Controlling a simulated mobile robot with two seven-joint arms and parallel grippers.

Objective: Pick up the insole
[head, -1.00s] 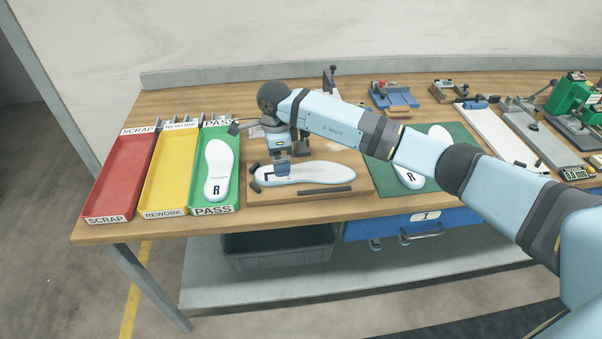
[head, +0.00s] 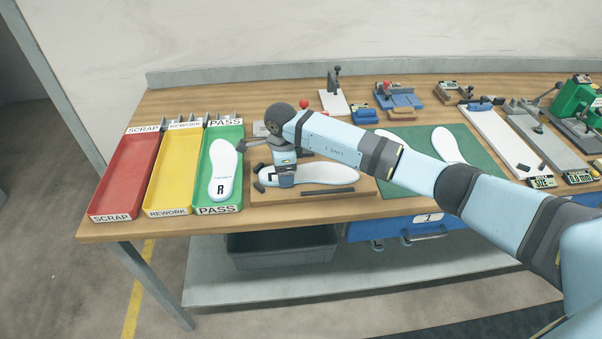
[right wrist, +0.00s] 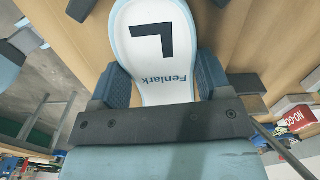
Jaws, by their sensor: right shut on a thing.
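A white insole (head: 325,174) with a black L lies over the wooden fixture board (head: 345,193) in the middle of the bench front. My right gripper (head: 286,182) is at its left end. In the right wrist view the insole (right wrist: 160,75) shows its L and the word Fenlark, and the two blue fingers of my right gripper (right wrist: 163,85) are closed on its narrow part, one on each side. I cannot tell whether it is clear of the board. My left gripper is not in view.
Red SCRAP (head: 110,217), yellow REWORK (head: 165,212) and green PASS (head: 216,211) trays stand at the left; PASS holds an insole marked R (head: 221,172). Two insoles lie on a green mat (head: 480,160), partly behind my arm. Gauges and fixtures fill the right side.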

